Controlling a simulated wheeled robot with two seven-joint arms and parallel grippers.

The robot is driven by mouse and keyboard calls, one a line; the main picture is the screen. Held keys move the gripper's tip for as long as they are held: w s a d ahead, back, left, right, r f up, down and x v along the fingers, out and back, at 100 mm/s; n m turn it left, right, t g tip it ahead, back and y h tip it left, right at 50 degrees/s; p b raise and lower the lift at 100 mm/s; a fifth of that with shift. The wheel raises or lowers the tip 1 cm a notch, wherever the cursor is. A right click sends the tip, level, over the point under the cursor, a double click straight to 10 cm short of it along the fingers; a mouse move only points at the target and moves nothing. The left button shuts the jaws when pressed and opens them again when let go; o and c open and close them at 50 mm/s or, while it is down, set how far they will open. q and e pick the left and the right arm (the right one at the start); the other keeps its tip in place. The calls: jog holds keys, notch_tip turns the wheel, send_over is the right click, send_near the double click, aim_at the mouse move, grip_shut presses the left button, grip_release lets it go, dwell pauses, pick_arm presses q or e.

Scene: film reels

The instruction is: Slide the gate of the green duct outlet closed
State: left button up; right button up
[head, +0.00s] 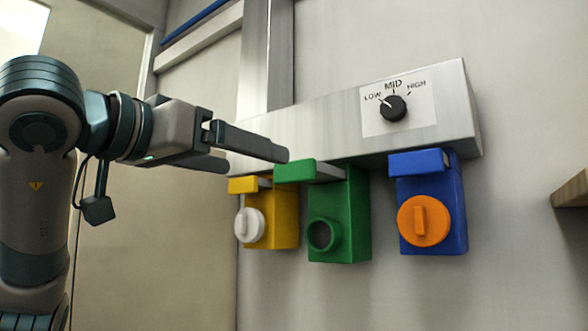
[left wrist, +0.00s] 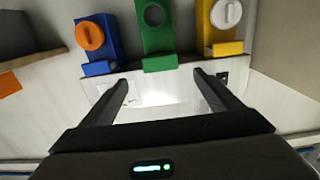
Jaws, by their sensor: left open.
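The green duct outlet (head: 350,215) hangs under a metal duct between a yellow and a blue outlet, its round port uncovered. Its gate has a green handle (head: 293,171) standing out from the body, with a strip of bare metal plate (head: 327,172) showing between. In the left wrist view the green handle (left wrist: 160,63) lies just beyond my fingertips, roughly centred between them. My left gripper (head: 258,160) is open and empty, its fingers apart near the green handle. In the head view one fingertip overlaps the area just above the handle; contact cannot be told. My right gripper is not in view.
The yellow outlet (head: 285,218) has a white cap and the blue outlet (head: 447,210) an orange cap (head: 423,221). The metal duct (head: 310,128) carries a black dial (head: 393,108) marked LOW, MID, HIGH. A wooden edge (head: 572,190) shows at far right. Below the outlets is bare wall.

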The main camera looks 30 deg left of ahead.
aim_at(291, 172)
pick_arm(q)
jog(key=w, duration=0.2)
jog(key=w+p, duration=0.1)
jog(key=w, duration=0.2)
jog(key=w+d+p, duration=0.1)
jog(key=w, duration=0.1)
jog(key=shift+w, duration=0.15)
jog(key=w, duration=0.1)
jog(key=w+p, duration=0.1)
jog(key=w, duration=0.3)
jog(key=shift+d, duration=0.35)
jog(key=shift+w+d+p, duration=0.1)
jog(key=shift+w+p, duration=0.25)
jog(key=shift+w, duration=0.05)
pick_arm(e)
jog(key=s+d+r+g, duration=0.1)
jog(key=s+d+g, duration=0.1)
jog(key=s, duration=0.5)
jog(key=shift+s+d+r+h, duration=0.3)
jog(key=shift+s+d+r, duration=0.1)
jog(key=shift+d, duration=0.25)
pick_arm(q)
jog(key=shift+c, duration=0.3)
